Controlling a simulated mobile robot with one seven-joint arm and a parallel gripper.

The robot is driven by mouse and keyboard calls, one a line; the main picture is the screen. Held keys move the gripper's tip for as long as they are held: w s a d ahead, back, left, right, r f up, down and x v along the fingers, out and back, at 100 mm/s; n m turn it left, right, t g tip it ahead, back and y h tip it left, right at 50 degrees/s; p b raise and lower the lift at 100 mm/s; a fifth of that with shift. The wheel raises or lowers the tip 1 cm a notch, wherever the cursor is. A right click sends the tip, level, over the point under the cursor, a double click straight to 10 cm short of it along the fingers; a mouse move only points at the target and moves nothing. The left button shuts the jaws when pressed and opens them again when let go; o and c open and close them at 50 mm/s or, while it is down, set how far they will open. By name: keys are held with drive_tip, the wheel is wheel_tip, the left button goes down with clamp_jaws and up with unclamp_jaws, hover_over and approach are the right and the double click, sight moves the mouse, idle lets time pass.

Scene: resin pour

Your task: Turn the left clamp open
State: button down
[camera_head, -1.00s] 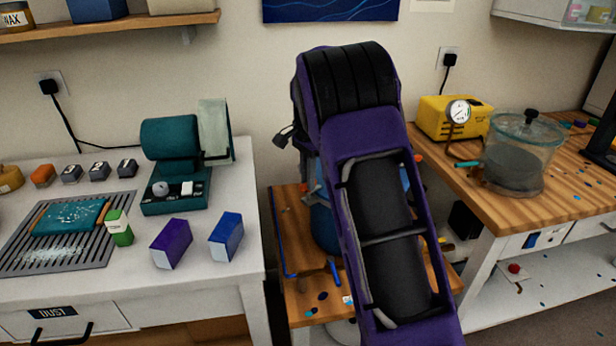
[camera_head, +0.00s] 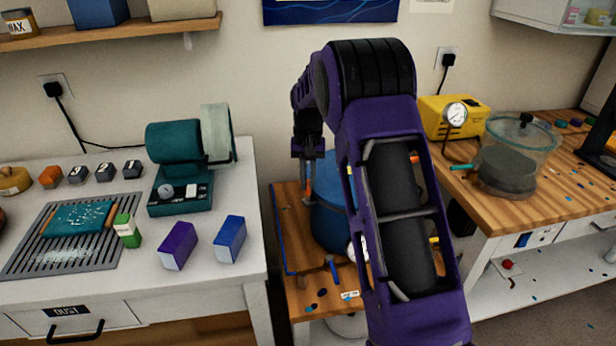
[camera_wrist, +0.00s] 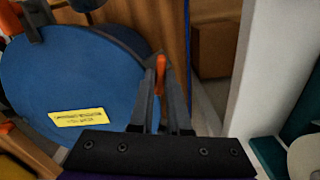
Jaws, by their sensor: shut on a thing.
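The blue pressure pot (camera_head: 332,228) stands on the low wooden stand, partly hidden behind my arm. Its blue lid (camera_wrist: 70,85) with a yellow label fills the left of the wrist view. The left clamp's orange handle (camera_wrist: 160,72) sits between my fingers at the lid's edge; the handle also shows in the head view (camera_head: 307,188). My gripper (camera_wrist: 163,95) points down and is shut on this handle; it also shows in the head view (camera_head: 308,170). Other orange clamp handles show at the lid's edge in the wrist view (camera_wrist: 10,18).
The white bench (camera_head: 200,285) with a teal machine (camera_head: 178,165) stands close on the left. On the right, a wooden bench (camera_head: 560,200) holds a yellow pump (camera_head: 440,115) and a clear chamber (camera_head: 515,155).

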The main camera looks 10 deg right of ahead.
sight(308, 184)
drive_tip(key=n+p, duration=0.1)
drive_tip(key=n, duration=0.2)
drive_tip(key=shift+r+n, duration=0.1)
drive_tip(key=shift+n, duration=0.3)
drive_tip(key=shift+w+n+p, duration=0.1)
drive_tip(key=shift+n+p, duration=0.25)
drive_tip(key=shift+n, duration=1.35)
drive_tip(key=c, duration=0.9)
unclamp_jaws()
wheel_tip(308, 184, up, 17)
drive_tip(key=shift+r+p, duration=0.15)
drive_tip(key=shift+p, duration=0.5)
